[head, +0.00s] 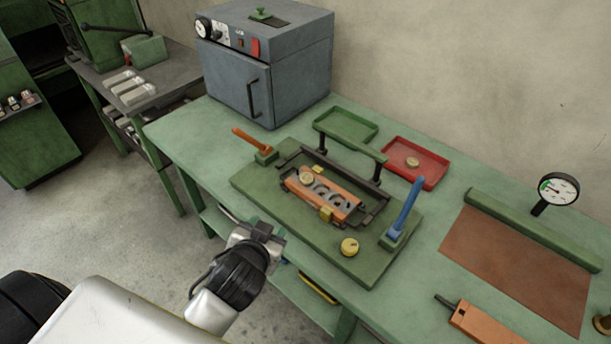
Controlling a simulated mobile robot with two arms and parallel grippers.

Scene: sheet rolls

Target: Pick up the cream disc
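A small tan-cream disc (412,162) lies in the red tray (431,181) at the back of the bench. Another small pale round piece (306,178) sits at the left end of the orange block (299,188) on the green fixture. I cannot tell from colour alone which one is the cream disc. My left gripper (263,229) is at the bench's front edge, left of and in front of the fixture, apart from both round pieces. Its fingers are too small and foreshortened to read. My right gripper is out of view.
The green fixture board (371,270) carries a black handle frame, an orange lever (250,141), a blue lever (404,208) and a yellow knob (349,247). A green tray (347,125) and a grey oven (265,65) stand behind. A brown sheet (515,262) lies right.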

